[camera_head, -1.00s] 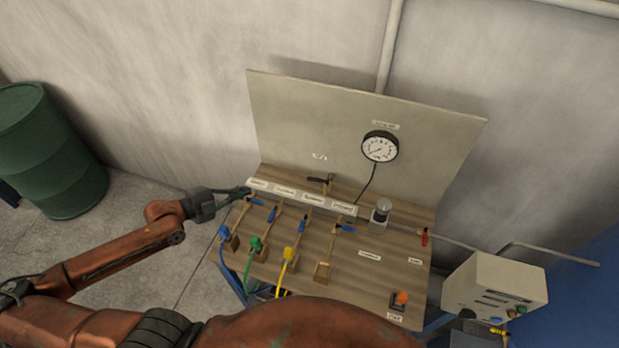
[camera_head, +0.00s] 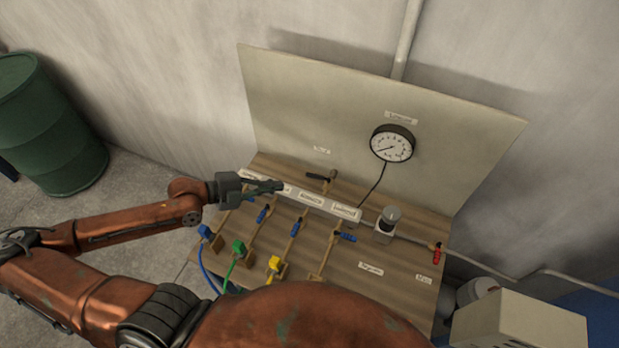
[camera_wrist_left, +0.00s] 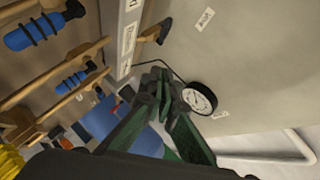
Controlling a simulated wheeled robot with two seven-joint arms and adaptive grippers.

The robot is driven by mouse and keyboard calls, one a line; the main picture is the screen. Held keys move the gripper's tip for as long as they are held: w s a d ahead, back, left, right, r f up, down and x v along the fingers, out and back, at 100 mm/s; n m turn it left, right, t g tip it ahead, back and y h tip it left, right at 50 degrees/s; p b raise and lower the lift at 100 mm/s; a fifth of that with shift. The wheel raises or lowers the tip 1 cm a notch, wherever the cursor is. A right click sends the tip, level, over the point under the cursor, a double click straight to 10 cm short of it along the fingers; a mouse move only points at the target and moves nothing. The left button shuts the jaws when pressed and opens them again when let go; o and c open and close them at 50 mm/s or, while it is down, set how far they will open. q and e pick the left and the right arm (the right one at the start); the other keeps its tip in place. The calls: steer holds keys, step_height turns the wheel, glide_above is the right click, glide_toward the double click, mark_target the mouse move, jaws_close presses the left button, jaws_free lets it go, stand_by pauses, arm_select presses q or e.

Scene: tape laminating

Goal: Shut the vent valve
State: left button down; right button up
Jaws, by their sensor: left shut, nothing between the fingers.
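A brass valve with a black handle (camera_head: 320,177) stands behind the white manifold (camera_head: 345,212), below a small label on the backboard. Its handle points left in the head view; it also shows in the left wrist view (camera_wrist_left: 160,32). A valve with a red handle (camera_head: 436,254) is at the board's right edge. The labels are too small to read, so I cannot tell which valve is the vent. My left gripper (camera_head: 276,187) is shut and empty over the manifold's left end, left of the black handle and apart from it. In the wrist view its fingertips (camera_wrist_left: 158,84) meet.
Several blue-handled valves (camera_head: 348,238) line the manifold's front, with blue, green and yellow hoses (camera_head: 274,264) below. A gauge (camera_head: 392,144) hangs on the backboard (camera_head: 300,110). A grey box (camera_head: 520,330) is at lower right.

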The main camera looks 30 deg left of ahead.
mark_target(316, 178)
arm_select(q)
steer(key=x, duration=1)
steer(key=shift+w+d, duration=0.15)
steer(key=shift+w+a+f, duration=0.3)
steer(key=shift+w+f, duration=0.4)
steer(key=shift+w, duration=0.3)
steer(key=shift+w+a+f, duration=0.15)
steer(key=shift+w+f, duration=0.3)
steer(key=shift+w, duration=0.05)
arm_select(e)
steer(key=shift+w+f, duration=0.35)
steer(key=shift+w, duration=0.1)
arm_select(q)
steer(key=shift+b, duration=0.3)
